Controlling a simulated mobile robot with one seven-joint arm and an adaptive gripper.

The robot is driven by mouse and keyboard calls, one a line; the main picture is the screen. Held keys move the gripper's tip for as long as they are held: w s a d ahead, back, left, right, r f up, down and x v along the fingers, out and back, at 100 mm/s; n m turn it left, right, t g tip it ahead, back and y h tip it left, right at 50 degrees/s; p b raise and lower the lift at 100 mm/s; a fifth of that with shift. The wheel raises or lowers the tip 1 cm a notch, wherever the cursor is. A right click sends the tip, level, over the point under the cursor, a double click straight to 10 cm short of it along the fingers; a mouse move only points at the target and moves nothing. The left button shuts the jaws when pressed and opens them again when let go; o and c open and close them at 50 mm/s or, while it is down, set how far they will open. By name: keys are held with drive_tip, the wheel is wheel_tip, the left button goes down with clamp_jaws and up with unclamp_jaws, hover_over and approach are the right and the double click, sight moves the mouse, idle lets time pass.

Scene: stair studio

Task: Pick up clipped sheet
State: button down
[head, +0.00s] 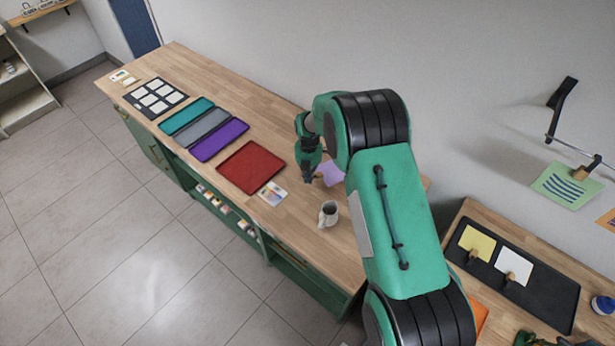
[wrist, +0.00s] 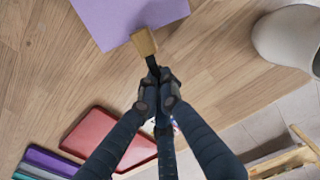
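A purple sheet (wrist: 122,14) has a wooden clip (wrist: 144,42) on its edge, with a narrow black tab reaching towards my fingers. In the head view the purple sheet (head: 331,172) is on or just above the wooden table, partly hidden by my arm. My gripper (wrist: 158,78) has its fingertips close together around the end of the black tab. In the head view my gripper (head: 310,176) is low over the table, left of the sheet. I cannot tell whether the sheet is clear of the table.
A mug (head: 328,213) stands near the table's front edge; a pale rounded vessel (wrist: 290,38) is at right in the wrist view. A red tray (head: 252,167), a small colour card (head: 272,193) and a purple tray (head: 219,140) lie left. A black tray (head: 540,297) holds two clipped sheets.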

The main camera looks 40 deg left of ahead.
drive_tip(key=s+d, duration=0.3)
drive_tip(key=s+d+r, duration=0.1)
drive_tip(key=s+d, duration=0.2)
drive_tip(key=d, duration=0.1)
drive_tip(key=s+d+b, duration=0.1)
drive_tip(key=s+d, duration=0.1)
drive_tip(key=d, duration=0.1)
drive_tip(key=shift+s+d+r, duration=0.25)
drive_tip(key=shift+s+d, duration=0.15)
idle(0.5)
